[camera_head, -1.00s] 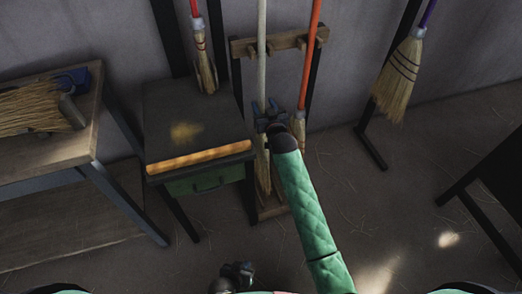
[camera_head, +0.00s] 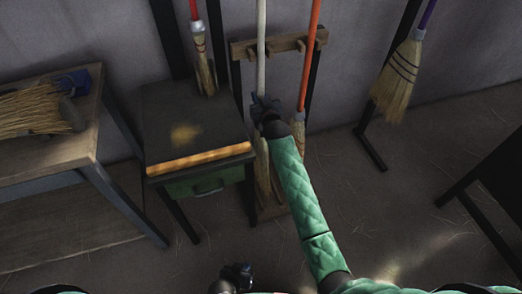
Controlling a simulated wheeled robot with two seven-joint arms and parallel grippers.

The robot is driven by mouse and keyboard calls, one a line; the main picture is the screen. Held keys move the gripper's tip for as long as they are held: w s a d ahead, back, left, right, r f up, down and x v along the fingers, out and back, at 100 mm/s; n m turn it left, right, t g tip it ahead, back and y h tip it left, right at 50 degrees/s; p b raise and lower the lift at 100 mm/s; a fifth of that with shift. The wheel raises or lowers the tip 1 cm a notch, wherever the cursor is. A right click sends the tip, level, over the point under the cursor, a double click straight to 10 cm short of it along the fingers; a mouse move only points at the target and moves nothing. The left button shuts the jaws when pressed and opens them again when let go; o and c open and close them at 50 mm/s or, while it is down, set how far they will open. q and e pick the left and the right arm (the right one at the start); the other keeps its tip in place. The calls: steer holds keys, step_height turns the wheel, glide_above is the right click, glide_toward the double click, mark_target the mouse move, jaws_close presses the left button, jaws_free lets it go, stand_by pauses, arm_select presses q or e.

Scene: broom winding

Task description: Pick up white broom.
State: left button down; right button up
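The white broom stands upright in the wooden rack, its pale handle (camera_head: 261,50) rising out of the top of the view. Its straw head (camera_head: 262,175) hangs below, partly covered by my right arm. My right gripper (camera_head: 264,104) is at the lower part of the white handle, and its dark fingers look closed around it. The fingers hide that stretch of handle. My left gripper (camera_head: 236,277) is low at the bottom edge, away from the brooms; its fingers are too small and dark to read.
An orange-handled broom (camera_head: 309,60) stands close right of the white one in the rack (camera_head: 245,48). A dark side table (camera_head: 160,115) is just left, with a red-handled broom (camera_head: 204,65) behind it. A purple-handled broom (camera_head: 398,80) hangs right. A workbench (camera_head: 75,150) stands far left.

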jaws_close()
stand_by(1.1)
